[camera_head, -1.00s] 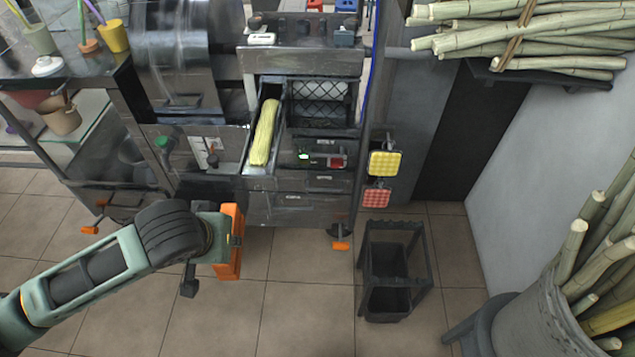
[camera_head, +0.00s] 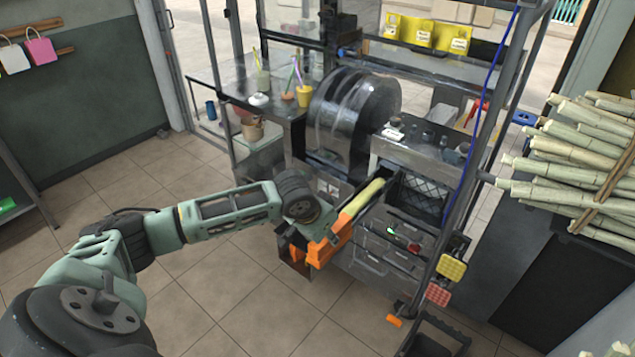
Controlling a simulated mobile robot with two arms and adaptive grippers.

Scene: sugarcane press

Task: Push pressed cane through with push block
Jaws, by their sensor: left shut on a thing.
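The pressed cane (camera_head: 364,196) is a flattened yellow-green bundle lying in a narrow metal chute on the front of the press (camera_head: 352,110). Its near end is hidden behind my gripper. My left gripper (camera_head: 330,243), with orange fingers, is in front of the chute's near end, low and close to it. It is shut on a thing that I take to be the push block. That thing is mostly hidden by the fingers, and I cannot tell whether it touches the cane. My right gripper is not in view.
Right of the chute are a meshed opening (camera_head: 420,194) and a panel with a green light (camera_head: 391,230). Yellow (camera_head: 452,267) and red (camera_head: 438,294) pads stick out at the press's right. Cane stalks (camera_head: 570,150) lie on a shelf at the right.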

